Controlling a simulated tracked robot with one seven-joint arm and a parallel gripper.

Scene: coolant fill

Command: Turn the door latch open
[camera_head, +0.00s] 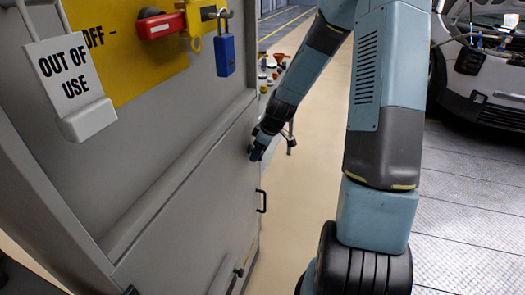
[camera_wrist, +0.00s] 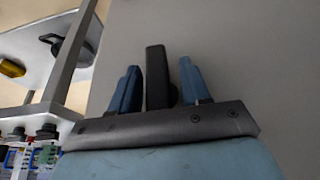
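The grey cabinet door (camera_head: 190,215) fills the lower left of the head view. My gripper (camera_head: 254,152) is at the upper right part of this door, seen small and from behind. In the wrist view my gripper (camera_wrist: 160,85) has its two blue fingers apart, one on each side of an upright black latch handle (camera_wrist: 157,75). A gap shows between the handle and the right finger; the left finger is very close to it, and I cannot tell whether they touch. The latch is mostly hidden by my gripper in the head view.
A black pull handle (camera_head: 262,200) sits lower on the door edge. An "OUT OF USE" sign (camera_head: 68,75), a red switch (camera_head: 162,25) and a blue padlock (camera_head: 225,55) hang above. A shelf unit (camera_wrist: 75,60) stands beside the cabinet. Right is a car (camera_head: 485,65).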

